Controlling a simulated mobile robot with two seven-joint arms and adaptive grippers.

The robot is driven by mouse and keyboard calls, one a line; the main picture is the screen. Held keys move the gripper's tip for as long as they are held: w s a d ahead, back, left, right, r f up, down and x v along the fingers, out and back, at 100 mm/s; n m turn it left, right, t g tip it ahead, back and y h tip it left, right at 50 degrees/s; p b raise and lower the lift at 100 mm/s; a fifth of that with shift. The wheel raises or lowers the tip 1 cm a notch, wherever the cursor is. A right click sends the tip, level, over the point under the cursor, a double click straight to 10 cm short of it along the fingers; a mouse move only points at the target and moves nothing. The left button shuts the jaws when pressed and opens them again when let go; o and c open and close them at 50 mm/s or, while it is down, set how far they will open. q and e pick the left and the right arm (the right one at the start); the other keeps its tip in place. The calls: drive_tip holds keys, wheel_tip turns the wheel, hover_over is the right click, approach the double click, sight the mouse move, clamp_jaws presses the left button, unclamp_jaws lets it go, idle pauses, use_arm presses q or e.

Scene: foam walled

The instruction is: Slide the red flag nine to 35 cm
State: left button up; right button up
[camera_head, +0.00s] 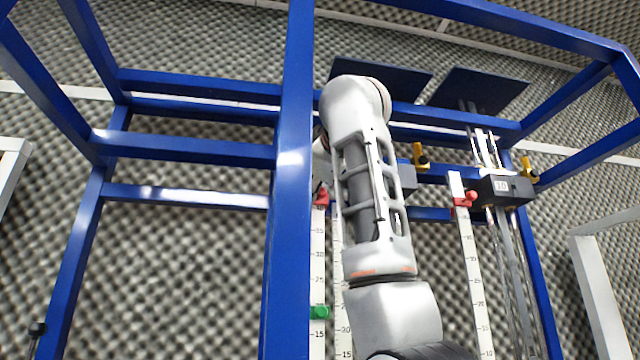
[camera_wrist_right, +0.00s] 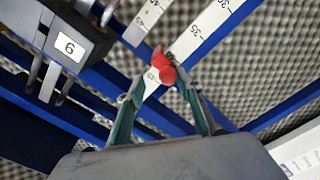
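The red flag (camera_wrist_right: 166,70) sits on a white scale (camera_wrist_right: 200,32) in the right wrist view, close to the 40 mark, with 35 further along. The black block labelled 9 (camera_wrist_right: 69,48) is to its left. The red flag also shows in the head view (camera_head: 321,196), at the left edge of my right arm. My right gripper (camera_wrist_right: 164,76) has its two fingers spread on either side of the flag, with a visible gap. I cannot tell whether either finger touches it. My left gripper is out of view.
A green flag (camera_head: 319,312) sits lower on the left scale, near 20. To the right are another scale (camera_head: 471,265) with a red flag (camera_head: 465,200) and a block labelled 10 (camera_head: 502,190). Blue frame posts (camera_head: 290,160) and bars stand close around the arm.

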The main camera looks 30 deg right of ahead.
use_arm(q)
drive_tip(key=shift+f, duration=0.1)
use_arm(e)
drive_tip(key=shift+s+r, duration=0.15)
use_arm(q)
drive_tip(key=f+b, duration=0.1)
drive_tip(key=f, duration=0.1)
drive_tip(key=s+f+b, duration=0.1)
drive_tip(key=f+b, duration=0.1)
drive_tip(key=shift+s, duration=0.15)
use_arm(e)
drive_tip(key=v, duration=0.8)
drive_tip(key=shift+s, duration=0.35)
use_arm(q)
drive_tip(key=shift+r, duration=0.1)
use_arm(e)
drive_tip(key=shift+a, duration=0.1)
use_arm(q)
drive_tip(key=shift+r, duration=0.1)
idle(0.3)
